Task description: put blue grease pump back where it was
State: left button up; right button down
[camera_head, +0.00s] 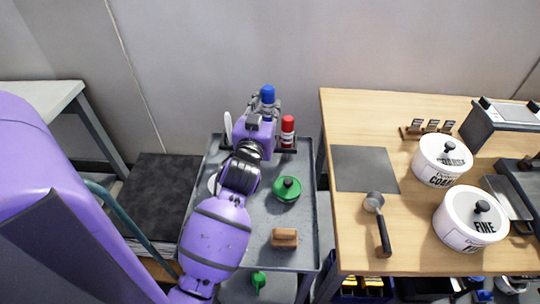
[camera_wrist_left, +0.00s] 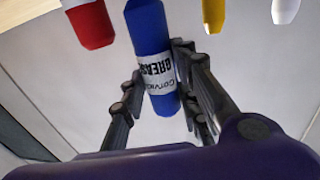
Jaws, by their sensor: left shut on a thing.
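The blue grease pump (camera_head: 267,93) shows above my left gripper (camera_head: 264,108) at the back of the grey cart, in the head view. In the left wrist view the blue pump (camera_wrist_left: 151,50), with its white label, sits between the fingers of my left gripper (camera_wrist_left: 158,100), which is shut on it. A red pump (camera_head: 288,131) stands just right of the gripper; it also shows in the left wrist view (camera_wrist_left: 90,22). My gripper and forearm hide the pump's lower part and what lies under it. My right gripper is in neither view.
The grey cart (camera_head: 258,245) also carries a green lidded pot (camera_head: 287,189) and a brown block (camera_head: 284,238). A white item (camera_head: 228,127) stands left of my gripper. A yellow item (camera_wrist_left: 214,14) shows in the wrist view. A wooden table (camera_head: 430,258) is at right.

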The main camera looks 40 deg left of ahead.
pick_arm(q)
notch_tip(320, 180, down, 5)
jog(key=shift+a+r, duration=0.15)
jog(key=shift+f+b, duration=0.6)
jog(key=shift+f, duration=1.7)
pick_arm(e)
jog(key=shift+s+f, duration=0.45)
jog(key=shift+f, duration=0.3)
pick_arm(q)
jog(key=shift+f, duration=0.25)
jog(key=o, duration=0.8)
jog(key=shift+f, duration=0.1)
jog(key=shift+o, duration=0.2)
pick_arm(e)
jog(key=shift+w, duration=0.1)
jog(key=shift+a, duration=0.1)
